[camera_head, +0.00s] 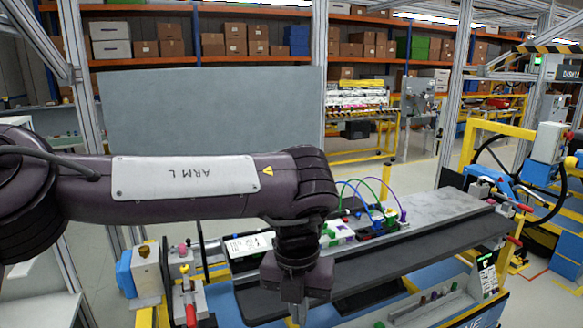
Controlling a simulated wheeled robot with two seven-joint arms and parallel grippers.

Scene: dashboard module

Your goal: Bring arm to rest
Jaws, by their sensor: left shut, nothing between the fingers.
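My left arm, marked "ARM L", reaches in from the left and bends down at the wrist over the front of the workbench. My left gripper (298,316) hangs at the end of it, pointing down at the bottom edge of the picture. It is shut and empty; its fingertips are barely in view. My right gripper is not in view.
The dark workbench (455,238) carries a module with green, blue and purple cables (385,190) just right of my wrist. A fixture with a red-handled clamp (190,305) stands at the left. A yellow frame (468,150) with a black hose is at the right.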

